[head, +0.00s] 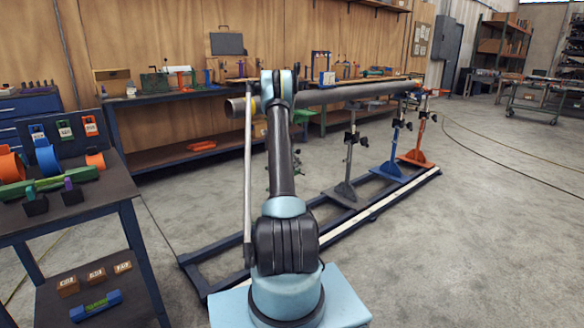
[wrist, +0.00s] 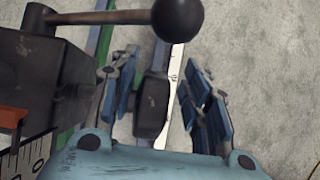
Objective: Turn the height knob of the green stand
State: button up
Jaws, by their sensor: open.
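The green stand is mostly hidden behind my arm in the head view; a green part (head: 302,116) shows just right of the arm, under the pipe (head: 340,93). In the wrist view, a dark housing (wrist: 55,85) fills the left side, and a rod with a black ball end (wrist: 178,18) reaches right from it. My gripper (wrist: 160,62) is open, its two blue fingers apart. A dark block-like part (wrist: 152,105) shows between the fingers; I cannot tell whether it is the height knob or whether anything touches it. A green strip (wrist: 101,42) shows beyond the left finger.
Grey (head: 349,155), blue (head: 394,145) and orange (head: 420,130) stands carry the pipe along a dark floor rail (head: 215,268). A table (head: 100,195) with coloured parts stands at left. A long bench (head: 165,97) lines the wall.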

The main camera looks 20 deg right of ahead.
jog(key=shift+v, duration=3.65)
jog(key=shift+s, duration=0.1)
jog(key=shift+f, duration=0.1)
